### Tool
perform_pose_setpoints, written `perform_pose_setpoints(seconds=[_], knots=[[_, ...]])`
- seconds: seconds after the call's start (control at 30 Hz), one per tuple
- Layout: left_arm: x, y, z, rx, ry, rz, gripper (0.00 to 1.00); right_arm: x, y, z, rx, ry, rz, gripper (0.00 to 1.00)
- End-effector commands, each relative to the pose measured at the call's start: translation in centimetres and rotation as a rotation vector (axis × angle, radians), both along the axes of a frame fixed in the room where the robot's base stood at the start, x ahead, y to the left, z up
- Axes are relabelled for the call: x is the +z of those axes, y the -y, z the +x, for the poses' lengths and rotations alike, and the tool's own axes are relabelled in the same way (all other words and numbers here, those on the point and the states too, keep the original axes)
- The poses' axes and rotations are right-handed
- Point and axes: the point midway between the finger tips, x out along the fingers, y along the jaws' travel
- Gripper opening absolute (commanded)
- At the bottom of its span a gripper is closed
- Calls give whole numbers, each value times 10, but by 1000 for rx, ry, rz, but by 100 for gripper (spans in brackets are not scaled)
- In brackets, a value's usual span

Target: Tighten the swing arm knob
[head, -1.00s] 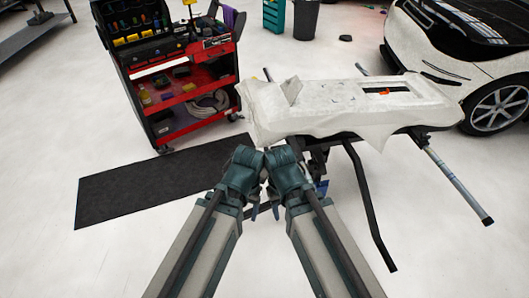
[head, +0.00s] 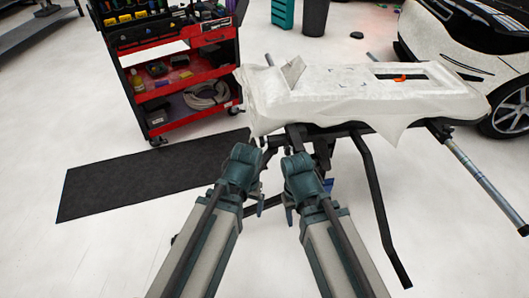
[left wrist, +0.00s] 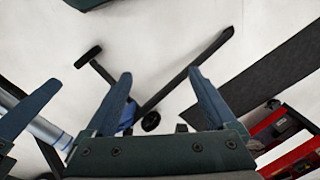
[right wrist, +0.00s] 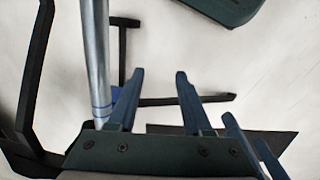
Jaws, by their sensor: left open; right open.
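The stand under the white-covered panel (head: 350,95) has a black frame (head: 370,190) with a tilted grey tube (head: 480,180). I cannot clearly pick out the swing arm knob. A round black piece (left wrist: 151,121), perhaps a knob or foot, shows between my left fingers in the left wrist view, near a blue part (left wrist: 128,114). My left gripper (head: 256,198) is open and appears empty, low before the stand. My right gripper (head: 291,205) is open and appears empty just right of it. In the right wrist view, a grey tube (right wrist: 95,55) passes left of its fingers.
A red and black tool cart (head: 180,85) stands behind left. A black mat (head: 150,178) lies on the floor beside the stand. A white car (head: 455,60) is at the back right. Floor at the front left is clear.

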Motion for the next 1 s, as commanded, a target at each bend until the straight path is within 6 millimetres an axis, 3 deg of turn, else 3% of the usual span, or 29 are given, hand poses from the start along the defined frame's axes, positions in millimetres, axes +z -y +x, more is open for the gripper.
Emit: perform_pose_setpoints(seconds=[0.03, 0.1, 0.47, 0.7, 0.77, 0.83, 1.0], knots=[[-35, -5, 3, 15, 3, -5, 90, -35, 0, 0, 1, 0, 0, 50], [-58, -10, 6, 35, 7, -13, 90, -58, 0, 0, 1, 1, -1, 50], [-176, -33, 32, 191, 22, -96, 90, -176, 0, 0, 3, 2, -1, 50], [-242, -39, 71, 431, -10, -256, 90, -246, 0, 1, 4, 3, -1, 50], [-254, -38, 88, 534, -37, -329, 90, -261, 0, 1, 4, 3, -2, 50], [-259, -37, 118, 694, -95, -449, 90, -276, 0, 1, 4, 3, -2, 50], [-227, -37, 185, 1050, -307, -736, 90, -282, 0, 1, 4, 3, -2, 50]])
